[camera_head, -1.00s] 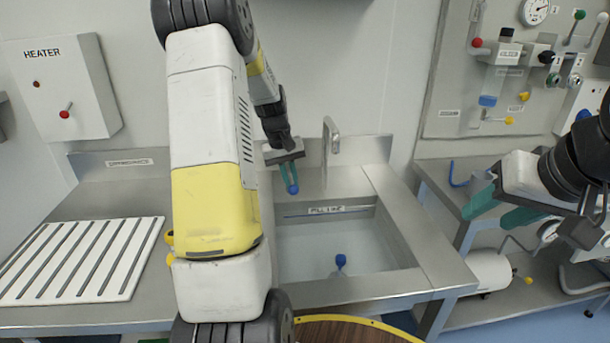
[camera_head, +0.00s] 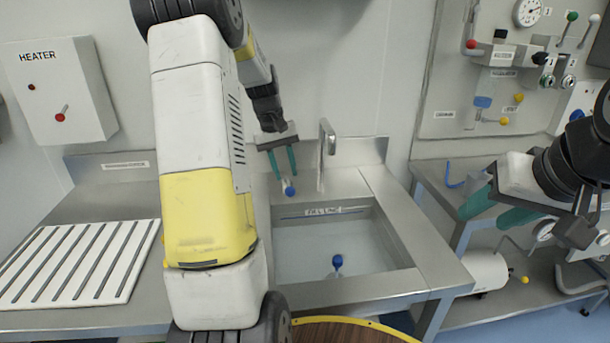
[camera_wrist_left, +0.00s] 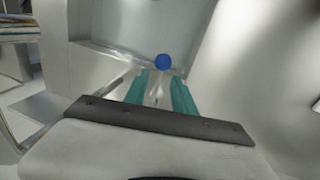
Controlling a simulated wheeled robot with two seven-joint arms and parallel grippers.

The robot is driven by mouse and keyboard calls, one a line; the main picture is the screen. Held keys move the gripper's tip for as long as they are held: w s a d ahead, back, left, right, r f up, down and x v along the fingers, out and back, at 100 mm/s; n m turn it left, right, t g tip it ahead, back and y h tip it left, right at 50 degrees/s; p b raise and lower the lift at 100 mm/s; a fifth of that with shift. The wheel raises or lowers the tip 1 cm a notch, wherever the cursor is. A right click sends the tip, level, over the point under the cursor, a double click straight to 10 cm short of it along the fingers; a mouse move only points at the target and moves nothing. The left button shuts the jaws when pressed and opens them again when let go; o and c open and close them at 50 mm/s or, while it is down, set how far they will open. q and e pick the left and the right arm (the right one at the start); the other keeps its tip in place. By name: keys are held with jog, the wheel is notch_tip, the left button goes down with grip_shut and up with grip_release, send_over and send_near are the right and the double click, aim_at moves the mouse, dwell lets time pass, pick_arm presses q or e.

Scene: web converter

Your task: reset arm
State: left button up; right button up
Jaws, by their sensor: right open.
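My left gripper (camera_head: 285,174) has its teal fingers spread over the metal ledge behind the sink. A small clear or whitish piece with a blue end (camera_head: 289,188) is between and just past its fingertips. The left wrist view shows its round blue end (camera_wrist_left: 163,62) beyond the open fingers (camera_wrist_left: 158,82), with a gap to each side. I cannot tell whether the piece rests on the ledge. My right gripper (camera_head: 482,211) is open and empty at the right, in front of the lower bench.
The sink (camera_head: 325,245) holds another blue-topped piece (camera_head: 337,262). A tap (camera_head: 325,145) stands close to the right of my left gripper. A slotted white rack (camera_head: 80,262) lies at the left. A heater box (camera_head: 62,90) and a valve panel (camera_head: 500,70) are on the walls.

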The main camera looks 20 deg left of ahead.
pick_arm(q)
jog(key=shift+s+a+r, duration=0.15)
jog(key=shift+r, duration=0.75)
jog(key=s+d+r+m+t, duration=0.2)
jog(key=s+d+r+m, duration=0.1)
jog(key=s+d+r, duration=0.65)
jog(key=s+d+m+t, duration=0.1)
jog(key=s+d, duration=0.1)
jog(key=s, duration=0.5)
jog(key=s+d+r+m+t, duration=0.1)
jog(key=s+d+m+t, duration=0.1)
jog(key=s, duration=0.6)
jog(key=shift+d+r, duration=0.3)
jog(key=shift+d, duration=0.4)
jog(key=shift+w, duration=0.1)
